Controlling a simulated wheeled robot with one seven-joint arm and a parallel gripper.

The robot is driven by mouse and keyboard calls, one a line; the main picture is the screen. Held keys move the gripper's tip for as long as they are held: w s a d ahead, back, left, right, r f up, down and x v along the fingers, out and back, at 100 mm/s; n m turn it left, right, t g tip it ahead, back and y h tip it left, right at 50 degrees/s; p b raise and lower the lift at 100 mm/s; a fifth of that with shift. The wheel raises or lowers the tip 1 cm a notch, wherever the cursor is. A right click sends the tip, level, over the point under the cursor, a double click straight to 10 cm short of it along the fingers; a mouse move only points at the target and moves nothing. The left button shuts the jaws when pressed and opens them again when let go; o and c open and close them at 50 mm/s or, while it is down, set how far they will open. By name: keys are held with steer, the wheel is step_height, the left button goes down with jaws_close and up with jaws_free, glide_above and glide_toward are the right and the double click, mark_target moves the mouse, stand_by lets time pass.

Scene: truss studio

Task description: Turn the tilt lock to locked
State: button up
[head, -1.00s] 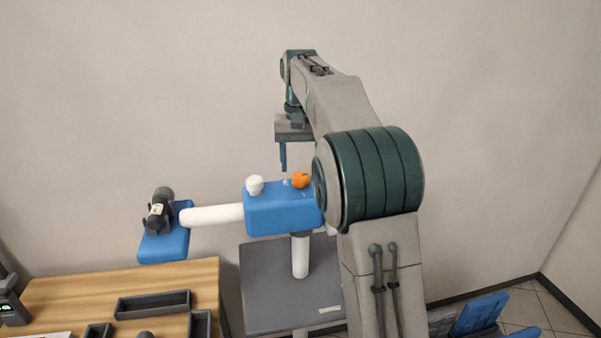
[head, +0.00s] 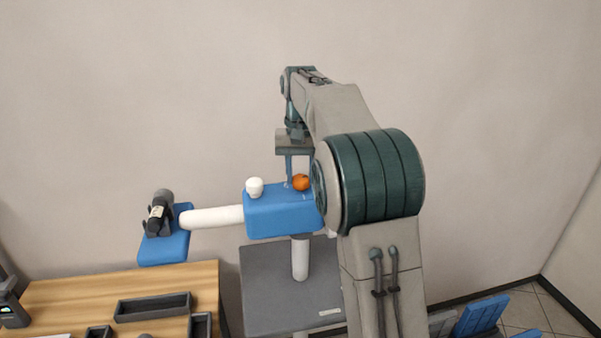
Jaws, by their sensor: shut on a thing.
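A blue block (head: 275,222) carries two knobs on its top, a white one (head: 254,187) at left and an orange one (head: 301,183) at right. Small white marks lie on the block around the orange knob; their lettering is too small to read. My gripper (head: 299,181) points down from above and is shut on the orange knob, one finger showing on its left side. My arm hides the block's right end and part of the grip.
A white tube (head: 212,216) runs left from the block to a blue support (head: 164,249) holding a dark cylindrical device (head: 158,213). A white post (head: 300,258) stands below over a grey plate (head: 270,290). A wooden table (head: 70,292) with dark trays is at lower left.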

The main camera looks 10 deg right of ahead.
mark_target(301, 177)
steer(key=shift+r+m, duration=0.1)
steer(key=shift+m, duration=0.2)
steer(key=m+p, duration=0.2)
steer(key=shift+r+m, duration=0.1)
steer(key=shift+m, duration=0.3)
steer(key=m+p, duration=0.2)
steer(key=m, duration=0.3)
steer(key=shift+m, duration=0.3)
steer(key=m+p, duration=0.1)
steer(key=m, duration=0.3)
steer(key=shift+p, duration=0.3)
steer(key=m, duration=0.4)
steer(key=shift+m+p, duration=0.3)
steer(key=o, duration=1)
step_height(301, 177, up, 14)
steer(key=shift+f, duration=0.25)
